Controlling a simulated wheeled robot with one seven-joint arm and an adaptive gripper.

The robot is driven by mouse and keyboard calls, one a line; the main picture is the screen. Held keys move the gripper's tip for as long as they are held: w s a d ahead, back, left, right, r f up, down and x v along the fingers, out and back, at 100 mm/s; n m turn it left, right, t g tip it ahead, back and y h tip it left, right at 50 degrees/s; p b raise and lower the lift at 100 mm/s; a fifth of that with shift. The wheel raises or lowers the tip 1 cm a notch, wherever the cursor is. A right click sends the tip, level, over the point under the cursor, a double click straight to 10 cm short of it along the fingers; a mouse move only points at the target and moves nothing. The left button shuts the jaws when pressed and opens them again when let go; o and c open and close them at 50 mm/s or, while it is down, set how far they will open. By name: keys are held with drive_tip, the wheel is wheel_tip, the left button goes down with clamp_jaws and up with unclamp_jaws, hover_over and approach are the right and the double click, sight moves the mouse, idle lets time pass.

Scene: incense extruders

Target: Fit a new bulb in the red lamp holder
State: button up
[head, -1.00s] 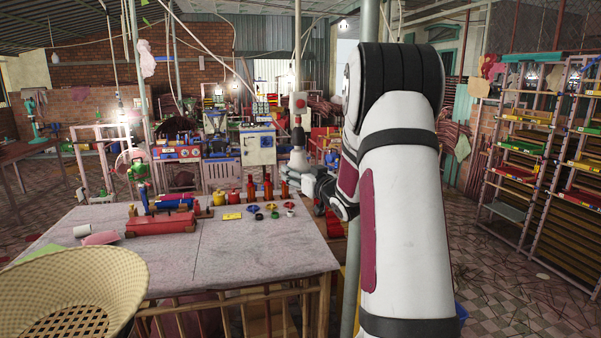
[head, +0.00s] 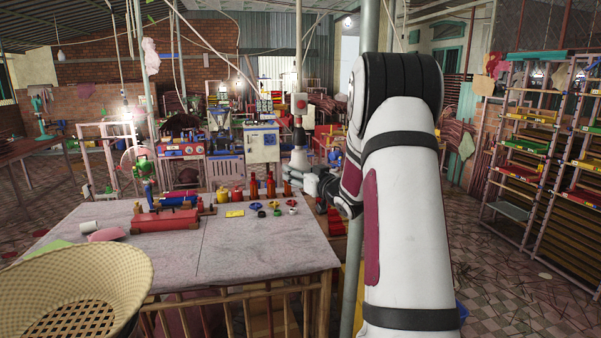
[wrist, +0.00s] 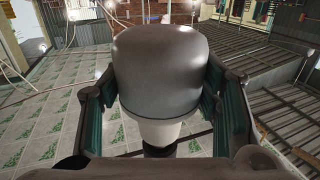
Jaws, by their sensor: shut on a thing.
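My gripper (wrist: 162,108) is shut on a bulb (wrist: 160,68), seen in the wrist view. The bulb has a large, smooth grey rounded head and a white part below it, with a dark end near my palm. A teal-padded finger stands on each side of it.
The grey-topped table (head: 255,250) carries a red extruder (head: 165,220), bottles and coloured rings. A woven basket (head: 75,300) is at front left.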

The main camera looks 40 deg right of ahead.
drive_tip(key=shift+n+y+p, duration=0.4)
drive_tip(key=shift+y+p, duration=0.15)
drive_tip(key=shift+y, duration=0.05)
drive_tip(key=o, duration=1.3)
drive_tip(key=shift+c, duration=0.2)
drive_tip(key=s+a, duration=0.1)
drive_tip(key=s, duration=1.1)
drive_tip(key=shift+a, duration=0.4)
